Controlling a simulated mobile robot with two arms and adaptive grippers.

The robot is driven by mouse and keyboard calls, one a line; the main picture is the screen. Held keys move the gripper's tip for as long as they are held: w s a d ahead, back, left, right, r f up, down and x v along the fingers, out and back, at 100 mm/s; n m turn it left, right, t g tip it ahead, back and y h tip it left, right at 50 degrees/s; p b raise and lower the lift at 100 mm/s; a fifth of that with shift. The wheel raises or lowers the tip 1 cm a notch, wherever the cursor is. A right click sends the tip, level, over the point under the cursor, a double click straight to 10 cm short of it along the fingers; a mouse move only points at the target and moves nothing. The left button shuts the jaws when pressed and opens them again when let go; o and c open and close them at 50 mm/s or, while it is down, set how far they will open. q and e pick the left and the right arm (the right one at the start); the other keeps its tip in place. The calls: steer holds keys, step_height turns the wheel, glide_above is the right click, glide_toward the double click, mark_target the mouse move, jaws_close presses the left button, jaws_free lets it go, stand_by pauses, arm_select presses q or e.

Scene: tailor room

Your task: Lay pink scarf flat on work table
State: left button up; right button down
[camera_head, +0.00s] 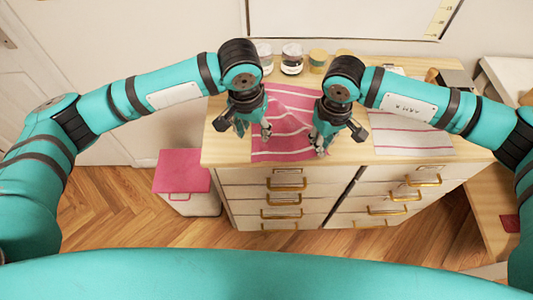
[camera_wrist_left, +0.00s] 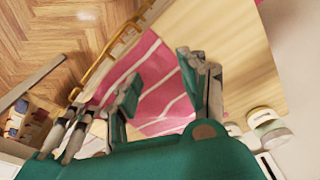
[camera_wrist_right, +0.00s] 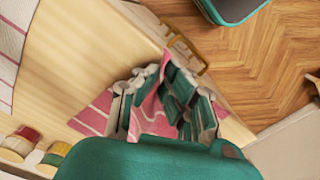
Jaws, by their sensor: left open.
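The pink scarf (camera_head: 290,103) with white stripes lies on the wooden work table top (camera_head: 225,150), its front part reaching the front edge. It also shows in the left wrist view (camera_wrist_left: 155,75) and the right wrist view (camera_wrist_right: 97,118). My left gripper (camera_head: 266,131) is open over the scarf's left side, with scarf below its parted fingers (camera_wrist_left: 160,80). My right gripper (camera_head: 322,149) is low at the scarf's front right. Its fingers (camera_wrist_right: 160,75) lean together with pink cloth between the tips; whether they pinch it is unclear. The grippers hide part of the scarf.
Several jars (camera_head: 292,59) stand along the table's back edge. A white striped cloth (camera_head: 410,135) lies to the right of the scarf. Drawers with brass handles (camera_head: 288,199) are below the top. A pink-lidded bin (camera_head: 183,172) stands on the floor at left.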

mark_target(260, 154)
arm_select(q)
steer(key=shift+g+y, duration=0.3)
steer(key=shift+g, duration=0.2)
steer(key=shift+s+d+f, duration=0.1)
steer(key=shift+d+f, duration=0.15)
steer(key=shift+f, duration=1)
steer(key=shift+d+f, duration=0.2)
steer(key=shift+f, duration=1.1)
steer(key=shift+s+d+f, duration=0.1)
steer(key=shift+d+f, duration=0.15)
steer(key=shift+f, duration=1)
steer(key=shift+f, duration=0.15)
jaws_close()
steer(key=shift+r, duration=2.55)
